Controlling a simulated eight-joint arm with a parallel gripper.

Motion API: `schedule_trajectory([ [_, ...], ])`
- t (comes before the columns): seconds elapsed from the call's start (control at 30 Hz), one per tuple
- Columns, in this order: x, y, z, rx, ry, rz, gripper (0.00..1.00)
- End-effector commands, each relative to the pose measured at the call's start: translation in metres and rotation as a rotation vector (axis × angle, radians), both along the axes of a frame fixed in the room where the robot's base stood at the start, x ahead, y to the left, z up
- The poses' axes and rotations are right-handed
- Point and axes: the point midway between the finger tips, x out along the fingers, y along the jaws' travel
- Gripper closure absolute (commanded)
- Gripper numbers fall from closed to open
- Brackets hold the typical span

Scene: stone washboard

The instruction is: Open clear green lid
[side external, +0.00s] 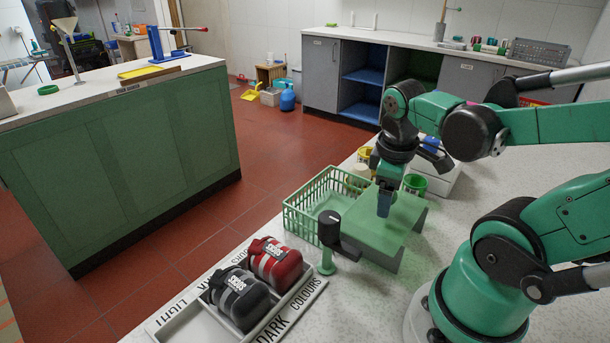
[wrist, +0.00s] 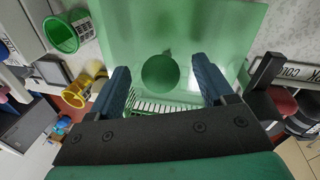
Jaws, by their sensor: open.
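The clear green lid (side external: 362,232) is a flat translucent green panel at the top of a green box-like form on the speckled counter. In the wrist view the lid (wrist: 222,32) fills the upper middle, with a round darker green knob (wrist: 160,73) on it. My gripper (side external: 384,211) points down over the lid. In the wrist view my gripper (wrist: 160,70) is open, with one blue finger on each side of the knob. I cannot tell whether the fingers touch the lid. The knob is hidden in the side view.
A green wire basket (side external: 312,205) stands directly left of the lid. A dark-topped post (side external: 328,232) stands near its front. A tray (side external: 181,326) holds red and dark grey containers at the front. A green cup (side external: 415,184) and a yellow cup (side external: 365,154) stand behind.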

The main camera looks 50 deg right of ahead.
Motion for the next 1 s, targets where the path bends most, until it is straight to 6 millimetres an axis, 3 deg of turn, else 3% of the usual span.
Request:
schedule_trajectory([
  [0.6,-0.002,0.01,0.05,0.0,0.0,0.001,0.25],
  [1.0,-0.002,0.011,0.055,-0.001,-0.001,0.0,0.25],
])
